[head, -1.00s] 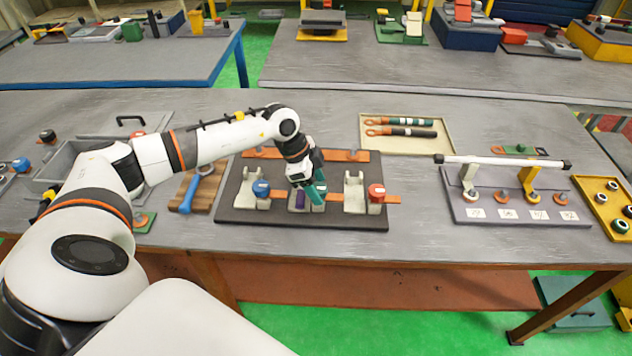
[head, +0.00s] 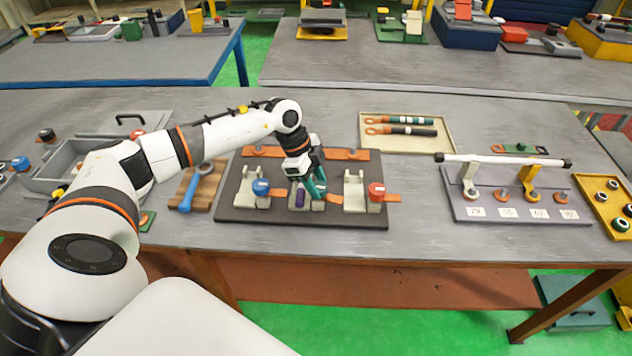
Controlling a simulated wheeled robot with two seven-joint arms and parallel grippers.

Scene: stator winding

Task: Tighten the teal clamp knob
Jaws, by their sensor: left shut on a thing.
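My left gripper (head: 316,187) reaches down over the middle clamp of the dark fixture board (head: 230,205). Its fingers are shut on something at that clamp. Teal shows at the fingertips, so the teal clamp knob is mostly covered there and its exact outline cannot be told from the fingers. A small purple piece (head: 299,197) stands just left of the fingertips. A blue knob (head: 261,187) sits on the left clamp and a red knob (head: 376,190) on the right clamp, both apart from the gripper. My right gripper is not in view.
A blue wrench-like tool (head: 190,190) lies on a wooden block left of the board. A beige tray (head: 445,146) with two handled tools lies behind. A rack with a white bar (head: 505,161) and a yellow tray (head: 609,183) stand at right. The table front is clear.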

